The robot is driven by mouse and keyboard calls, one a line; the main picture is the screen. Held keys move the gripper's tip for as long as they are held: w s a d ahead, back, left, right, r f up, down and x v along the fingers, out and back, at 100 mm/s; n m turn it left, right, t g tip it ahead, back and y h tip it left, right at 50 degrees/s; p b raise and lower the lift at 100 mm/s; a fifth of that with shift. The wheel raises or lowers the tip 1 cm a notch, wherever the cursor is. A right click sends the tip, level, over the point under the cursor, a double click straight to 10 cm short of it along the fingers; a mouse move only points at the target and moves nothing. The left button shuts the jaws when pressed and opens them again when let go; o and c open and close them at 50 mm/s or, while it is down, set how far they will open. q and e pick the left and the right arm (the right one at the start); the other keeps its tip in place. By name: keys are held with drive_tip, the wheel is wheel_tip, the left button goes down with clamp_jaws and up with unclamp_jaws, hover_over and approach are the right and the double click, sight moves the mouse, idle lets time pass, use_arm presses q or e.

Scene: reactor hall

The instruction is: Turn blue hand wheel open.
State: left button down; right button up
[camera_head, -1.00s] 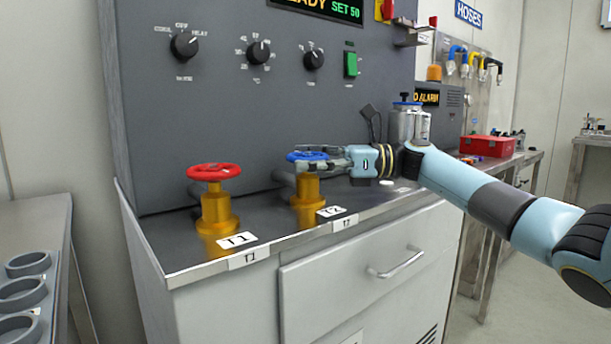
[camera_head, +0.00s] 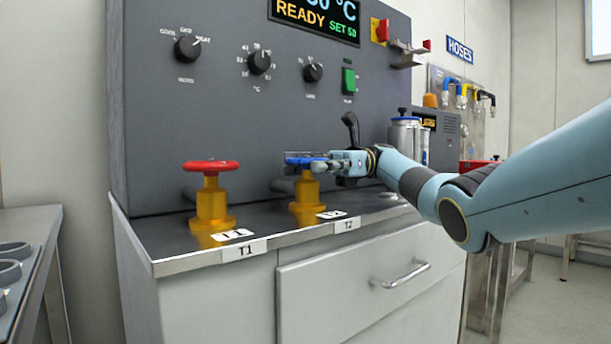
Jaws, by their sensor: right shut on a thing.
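The blue hand wheel (camera_head: 298,160) sits on top of a brass valve (camera_head: 306,192) on the cabinet's counter, behind the tag T2 (camera_head: 347,224). My right gripper (camera_head: 316,162) comes in from the right, level with the wheel, and is shut on its rim. The fingers hide part of the rim. A red hand wheel (camera_head: 211,166) on a matching brass valve stands to the left, behind the tag T1 (camera_head: 244,249), apart from the gripper. My left gripper is not in view.
Behind the valves rises a grey panel with knobs (camera_head: 259,61), a green switch (camera_head: 348,80) and a READY display (camera_head: 313,16). A metal canister (camera_head: 404,135) stands right of the wheel. A drawer handle (camera_head: 401,275) juts from the front. Grey rings (camera_head: 12,251) lie at far left.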

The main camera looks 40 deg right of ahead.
drive_tip(key=shift+f, duration=0.1)
idle(0.3)
drive_tip(key=o, duration=1.1)
drive_tip(key=shift+o, duration=0.2)
wheel_tip(320, 180, up, 10)
